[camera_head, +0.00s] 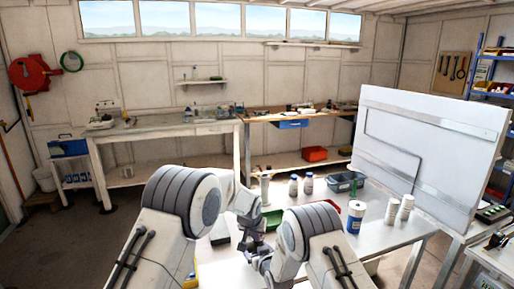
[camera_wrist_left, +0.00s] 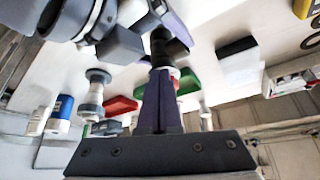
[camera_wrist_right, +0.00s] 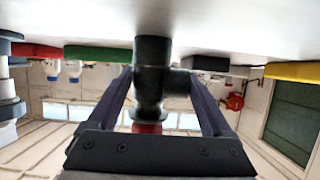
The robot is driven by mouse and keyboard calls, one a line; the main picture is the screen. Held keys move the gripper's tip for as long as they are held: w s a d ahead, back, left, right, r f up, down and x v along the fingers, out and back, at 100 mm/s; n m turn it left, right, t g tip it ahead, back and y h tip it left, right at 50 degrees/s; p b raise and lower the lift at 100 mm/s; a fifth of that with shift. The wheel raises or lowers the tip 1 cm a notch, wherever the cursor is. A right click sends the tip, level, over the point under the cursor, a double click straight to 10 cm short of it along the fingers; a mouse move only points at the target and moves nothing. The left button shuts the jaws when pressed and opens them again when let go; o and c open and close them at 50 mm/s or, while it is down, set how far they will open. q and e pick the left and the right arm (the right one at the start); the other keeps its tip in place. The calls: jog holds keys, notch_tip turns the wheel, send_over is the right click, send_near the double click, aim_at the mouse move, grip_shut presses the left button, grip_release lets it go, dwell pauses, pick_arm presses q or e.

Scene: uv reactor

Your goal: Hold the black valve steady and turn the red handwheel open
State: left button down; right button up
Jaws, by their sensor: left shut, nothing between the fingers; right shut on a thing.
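The black valve (camera_wrist_right: 152,75) stands between the fingers of my right gripper (camera_wrist_right: 160,78) in the right wrist view, which looks upside down. My right gripper is shut on its body. The red handwheel (camera_wrist_right: 147,127) shows at the valve's end, partly hidden by my gripper's palm. In the left wrist view my left gripper (camera_wrist_left: 161,74) is shut and empty, its fingertips close in front of the black valve (camera_wrist_left: 170,48). A bit of the red handwheel (camera_wrist_left: 174,72) shows behind the fingertips; I cannot tell if they touch. In the head view my arms hide the valve.
A large white panel (camera_head: 430,150) stands at the right. Bins lie close around the valve.

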jog(key=shift+d, duration=0.1)
pick_arm(q)
notch_tip(320, 180, up, 6)
jog(key=shift+f, duration=0.1)
dwell(0.4)
pick_arm(e)
jog(key=o, duration=1.5)
jog(key=shift+c, duration=0.2)
